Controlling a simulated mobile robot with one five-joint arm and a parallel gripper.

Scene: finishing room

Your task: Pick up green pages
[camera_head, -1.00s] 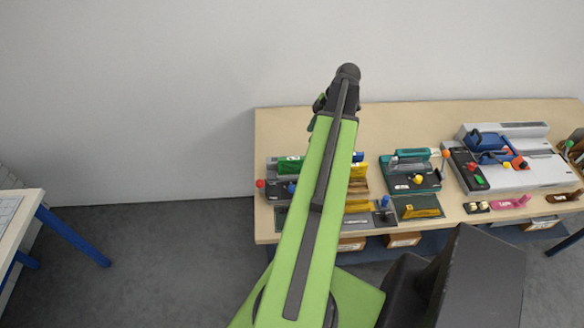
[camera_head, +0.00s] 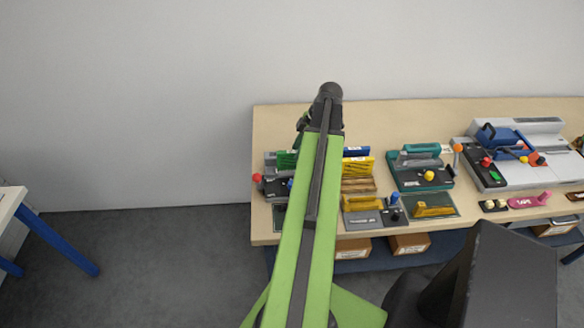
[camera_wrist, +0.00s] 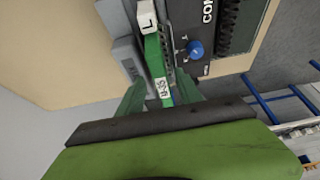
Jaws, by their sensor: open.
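The green pages (camera_wrist: 153,53) show in the wrist view as a narrow upright green block with a white label, beside a dark panel with a blue knob. In the head view a small part of the green pages (camera_head: 287,159) shows just left of my arm. My gripper (camera_wrist: 160,91) is open, with a green finger on either side of the labelled end of the pages. I cannot tell whether the fingers touch it. In the head view my arm hides the gripper's fingertips and part of this area.
The wooden table (camera_head: 390,115) also bears yellow pages (camera_head: 358,166), a teal device (camera_head: 422,167), a grey machine (camera_head: 525,155) and a pink tool (camera_head: 530,201). In the wrist view a grey block (camera_wrist: 125,53) stands close left of the pages. The table's back strip is clear.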

